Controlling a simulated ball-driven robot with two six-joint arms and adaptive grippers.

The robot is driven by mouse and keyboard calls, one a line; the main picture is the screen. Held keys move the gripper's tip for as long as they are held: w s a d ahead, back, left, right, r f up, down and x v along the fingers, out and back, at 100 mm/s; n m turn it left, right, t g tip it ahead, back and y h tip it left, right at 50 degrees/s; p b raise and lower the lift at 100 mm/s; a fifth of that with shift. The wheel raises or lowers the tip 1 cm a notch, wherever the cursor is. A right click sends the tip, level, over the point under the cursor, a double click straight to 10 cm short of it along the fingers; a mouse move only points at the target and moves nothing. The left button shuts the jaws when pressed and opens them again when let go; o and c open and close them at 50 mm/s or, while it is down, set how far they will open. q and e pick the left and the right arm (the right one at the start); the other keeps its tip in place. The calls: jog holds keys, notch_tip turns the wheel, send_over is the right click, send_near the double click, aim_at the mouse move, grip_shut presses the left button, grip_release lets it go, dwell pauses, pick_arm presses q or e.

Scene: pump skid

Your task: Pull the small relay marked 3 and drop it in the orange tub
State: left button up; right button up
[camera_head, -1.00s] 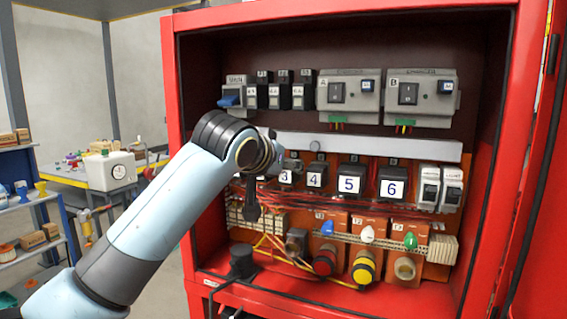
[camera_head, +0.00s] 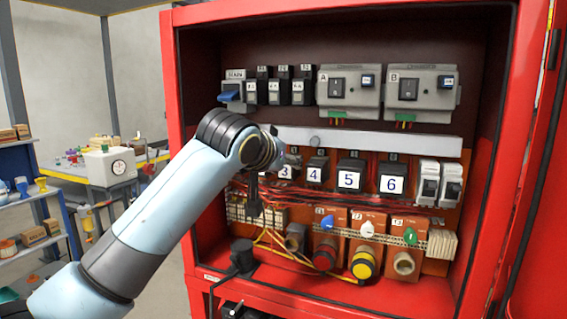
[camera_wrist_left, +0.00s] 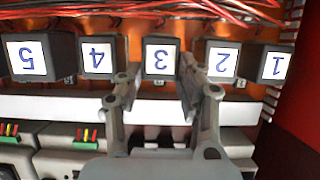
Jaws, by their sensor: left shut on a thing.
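The small relay marked 3 (camera_wrist_left: 161,60) is a dark block with a white label in a row of numbered relays. It also shows in the head view (camera_head: 286,173), partly hidden by my left wrist. My left gripper (camera_wrist_left: 160,78) has one finger on each side of relay 3 and is shut on it. The relay is still in line with the row; I cannot tell whether it has moved out of its socket. In the head view my left gripper (camera_head: 288,158) reaches into the red cabinet. My right gripper is out of view. I cannot make out the orange tub for certain.
Relay 2 (camera_wrist_left: 222,63) and relay 4 (camera_wrist_left: 97,56) stand close on either side of the fingers. Red wires (camera_wrist_left: 160,10) run along the row. The red cabinet frame (camera_head: 178,120) bounds the left side. A blue shelf (camera_head: 35,200) stands at far left.

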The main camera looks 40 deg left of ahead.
pick_arm(q)
jog(key=shift+s, duration=0.15)
jog(key=shift+s+d, duration=0.1)
jog(key=shift+s, duration=0.35)
jog(key=shift+s+d, duration=0.15)
jog(key=shift+s, duration=0.3)
dwell(0.4)
jog(key=shift+s+d, duration=0.1)
jog(key=shift+s, duration=0.45)
jog(key=s, duration=0.3)
jog(key=shift+s+d, duration=0.1)
jog(key=shift+d, duration=0.3)
dwell(0.6)
